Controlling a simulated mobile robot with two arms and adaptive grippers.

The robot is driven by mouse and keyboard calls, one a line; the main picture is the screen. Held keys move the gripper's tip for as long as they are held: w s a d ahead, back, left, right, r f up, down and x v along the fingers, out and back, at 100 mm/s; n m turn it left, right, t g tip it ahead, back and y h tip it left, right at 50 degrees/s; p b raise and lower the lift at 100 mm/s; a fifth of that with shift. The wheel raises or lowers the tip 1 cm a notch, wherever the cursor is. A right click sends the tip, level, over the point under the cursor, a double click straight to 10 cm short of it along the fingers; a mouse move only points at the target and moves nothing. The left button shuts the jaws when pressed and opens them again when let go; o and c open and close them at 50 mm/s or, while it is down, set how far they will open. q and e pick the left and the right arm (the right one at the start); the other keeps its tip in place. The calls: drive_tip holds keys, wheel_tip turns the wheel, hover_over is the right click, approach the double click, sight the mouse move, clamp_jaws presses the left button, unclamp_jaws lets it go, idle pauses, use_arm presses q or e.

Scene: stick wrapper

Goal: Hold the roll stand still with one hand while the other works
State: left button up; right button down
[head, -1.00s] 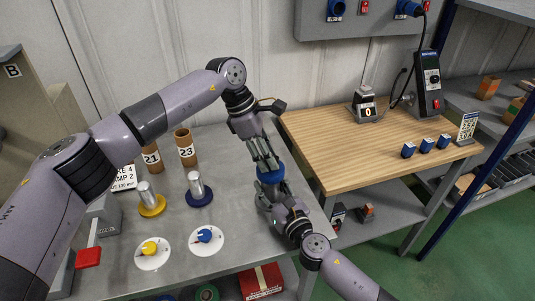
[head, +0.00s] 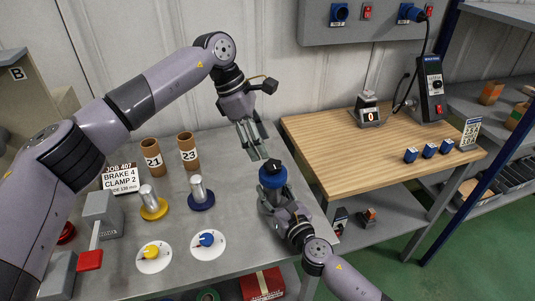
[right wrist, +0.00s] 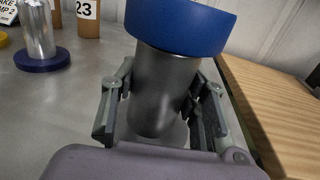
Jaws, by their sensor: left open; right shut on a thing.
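The roll stand appears to be the dark grey cylinder with a blue top (head: 273,178) at the front right of the grey bench; a small dark piece sits on top in the head view. My right gripper (head: 270,201) is shut around its grey body, below the blue part. The right wrist view shows the grey body (right wrist: 160,95) between the fingers and the blue part above them. The stand's base is mostly hidden. My left gripper (head: 257,146) is open and empty, just above and left of the blue top, apart from it.
Two cardboard tubes, 21 (head: 152,158) and 23 (head: 188,152), stand behind silver posts on yellow (head: 153,209) and blue (head: 201,200) discs. Two dials (head: 154,254) (head: 208,241) lie in front. A red-handled lever (head: 90,259) is left. A wooden table (head: 370,150) adjoins right.

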use_arm(q)
drive_tip(key=v, duration=0.6)
drive_tip(key=shift+f, duration=0.1)
use_arm(e)
drive_tip(key=c, duration=0.9)
unclamp_jaws()
drive_tip(key=shift+o, duration=0.2)
